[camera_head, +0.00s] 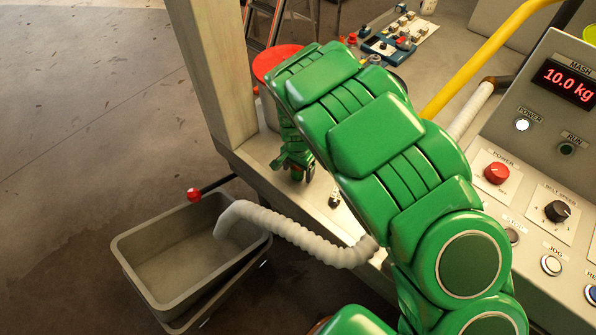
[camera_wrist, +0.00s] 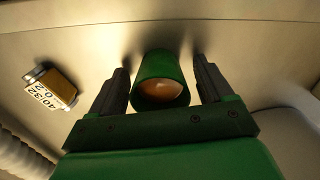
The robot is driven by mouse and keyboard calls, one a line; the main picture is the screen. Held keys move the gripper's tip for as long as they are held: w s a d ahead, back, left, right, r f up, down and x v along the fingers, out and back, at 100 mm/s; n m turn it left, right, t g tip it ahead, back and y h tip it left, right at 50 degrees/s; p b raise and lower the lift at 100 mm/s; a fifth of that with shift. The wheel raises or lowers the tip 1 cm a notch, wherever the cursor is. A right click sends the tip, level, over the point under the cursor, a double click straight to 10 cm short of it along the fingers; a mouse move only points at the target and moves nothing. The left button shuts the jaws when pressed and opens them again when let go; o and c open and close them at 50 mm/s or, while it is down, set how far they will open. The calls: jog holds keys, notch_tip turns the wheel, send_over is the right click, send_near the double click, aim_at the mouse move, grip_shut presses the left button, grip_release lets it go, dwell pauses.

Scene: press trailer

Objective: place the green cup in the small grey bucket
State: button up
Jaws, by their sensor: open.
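The green cup (camera_wrist: 160,75) is in the wrist view, between the two dark fingers of my gripper (camera_wrist: 162,82). Its round end faces the camera and looks tan inside. The fingers are open, one on each side of the cup, with gaps showing. In the head view my gripper (camera_head: 297,168) is low over the pale counter, and the cup cannot be told apart from it. A grey, open, rectangular bucket (camera_head: 140,272) stands at the lower left, below the counter edge. It looks empty apart from a hose end reaching over it.
A ribbed grey hose (camera_head: 300,240) runs from the counter to the bucket. A red knob (camera_head: 194,194) is at the bucket's back rim. A small counter device (camera_wrist: 50,88) lies left of the cup. A control panel (camera_head: 540,150) is at right, and a red round thing (camera_head: 268,62) stands behind my arm.

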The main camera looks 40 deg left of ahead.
jog(key=c, duration=1.2)
jog(key=shift+r, duration=1.4)
jog(key=s+d+r, duration=0.1)
jog(key=r, duration=0.1)
jog(key=s+d+r, duration=0.1)
jog(key=d+r, duration=0.1)
jog(key=s+d+r, duration=0.1)
jog(key=r, duration=0.1)
jog(key=shift+d+r, duration=0.15)
jog(key=shift+r, duration=0.15)
jog(key=s+d+r, duration=0.3)
jog(key=s+d, duration=0.1)
jog(key=d, duration=0.1)
jog(key=shift+d, duration=0.35)
jog(key=shift+s+d+r, duration=0.35)
jog(key=shift+s+d, duration=0.15)
jog(key=shift+d, duration=0.25)
